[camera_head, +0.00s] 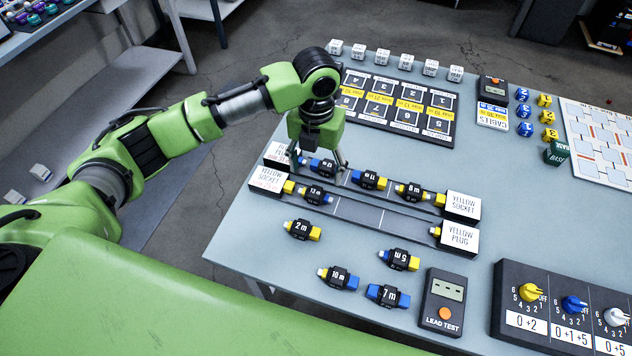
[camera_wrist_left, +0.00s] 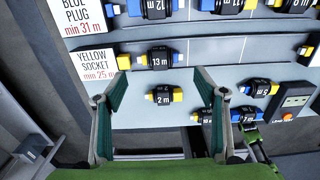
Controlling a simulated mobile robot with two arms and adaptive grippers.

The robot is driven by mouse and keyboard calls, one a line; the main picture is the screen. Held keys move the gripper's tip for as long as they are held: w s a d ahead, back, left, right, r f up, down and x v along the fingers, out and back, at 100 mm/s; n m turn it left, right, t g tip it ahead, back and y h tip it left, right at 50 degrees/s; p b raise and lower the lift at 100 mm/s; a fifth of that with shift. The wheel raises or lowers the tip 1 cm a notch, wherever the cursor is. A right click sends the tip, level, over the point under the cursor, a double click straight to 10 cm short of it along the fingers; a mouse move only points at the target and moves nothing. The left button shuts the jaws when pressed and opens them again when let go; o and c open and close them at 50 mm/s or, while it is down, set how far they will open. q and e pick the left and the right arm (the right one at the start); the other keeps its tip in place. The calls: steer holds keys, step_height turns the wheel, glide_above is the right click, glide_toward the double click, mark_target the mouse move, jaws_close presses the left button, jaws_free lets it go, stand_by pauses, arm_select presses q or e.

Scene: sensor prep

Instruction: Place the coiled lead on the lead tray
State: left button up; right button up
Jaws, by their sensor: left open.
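My left gripper (camera_head: 322,163) is open and empty, above the left part of the upper lead tray (camera_head: 398,185) in the head view. A lower lead tray (camera_head: 358,213) runs alongside. Loose on the table are the 2 m lead (camera_head: 302,230), 5 m (camera_head: 398,259), 10 m (camera_head: 338,278) and 7 m (camera_head: 388,296). In the left wrist view, the 2 m lead (camera_wrist_left: 163,97) shows between the spread fingers. A green-and-grey part at lower right may be my right gripper.
A lead tester (camera_head: 442,302) stands at the front. A dial box (camera_head: 560,305) is at the right. A numbered board (camera_head: 394,104) and white cubes (camera_head: 383,57) lie at the back.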

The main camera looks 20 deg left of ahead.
arm_select(q)
step_height(320, 180, up, 5)
steer(key=shift+f, duration=0.15)
steer(key=shift+s+f, duration=0.1)
stand_by(0.5)
